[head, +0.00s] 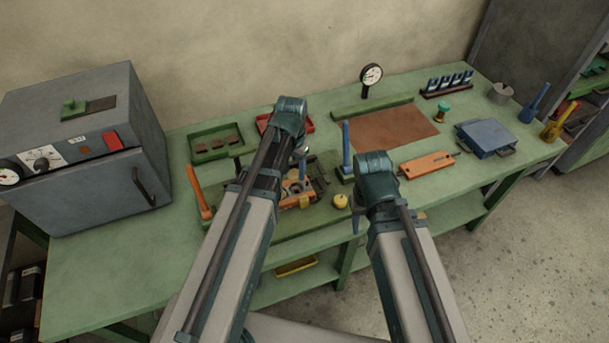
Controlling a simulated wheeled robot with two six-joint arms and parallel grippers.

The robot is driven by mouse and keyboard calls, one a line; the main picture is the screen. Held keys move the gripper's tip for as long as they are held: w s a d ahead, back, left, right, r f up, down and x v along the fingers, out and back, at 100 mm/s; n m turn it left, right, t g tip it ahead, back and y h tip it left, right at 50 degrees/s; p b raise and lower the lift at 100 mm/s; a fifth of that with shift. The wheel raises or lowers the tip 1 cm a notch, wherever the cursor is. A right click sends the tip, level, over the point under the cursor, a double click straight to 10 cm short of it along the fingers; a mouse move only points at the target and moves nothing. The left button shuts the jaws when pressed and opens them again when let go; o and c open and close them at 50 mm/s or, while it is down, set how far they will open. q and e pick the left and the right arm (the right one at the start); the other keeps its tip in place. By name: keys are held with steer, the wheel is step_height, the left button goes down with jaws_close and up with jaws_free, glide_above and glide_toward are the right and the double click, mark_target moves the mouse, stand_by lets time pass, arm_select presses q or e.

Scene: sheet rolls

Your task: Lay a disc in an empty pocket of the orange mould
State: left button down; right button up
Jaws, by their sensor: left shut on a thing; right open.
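An orange block with round pockets (297,188), which looks like the orange mould, sits on the bench below my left gripper. It is partly hidden by my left arm, and I cannot tell which pockets are empty. My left gripper (302,152) points down above and behind the block. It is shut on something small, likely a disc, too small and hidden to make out. My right gripper (357,215) is open and empty, low by the bench's front edge, right of the block and mostly hidden behind its own wrist.
A green tray (216,143) with dark pieces and a red tray (267,122) lie behind. A blue post (347,150), a yellow knob (340,201) and an orange plate (427,164) stand near my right arm. A grey oven (85,135) fills the left end.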

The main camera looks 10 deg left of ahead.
arm_select(q)
steer(key=shift+w+d+r, duration=0.15)
steer(key=shift+w+d, duration=0.1)
steer(key=shift+w, duration=0.2)
arm_select(e)
steer(key=shift+w+d+r, duration=0.1)
steer(key=shift+w+d, duration=0.15)
steer(key=shift+d, duration=0.15)
arm_select(q)
step_height(320, 180, down, 8)
steer(key=b, duration=0.8)
steer(key=shift+r, duration=0.1)
steer(key=shift+s, duration=0.1)
arm_select(e)
step_height(320, 180, down, 8)
arm_select(q)
steer(key=shift+s, duration=0.1)
arm_select(e)
steer(key=shift+s+r, duration=0.1)
arm_select(q)
steer(key=shift+c, duration=1.4)
jaws_free()
steer(key=shift+o, duration=0.3)
steer(key=shift+s, duration=0.1)
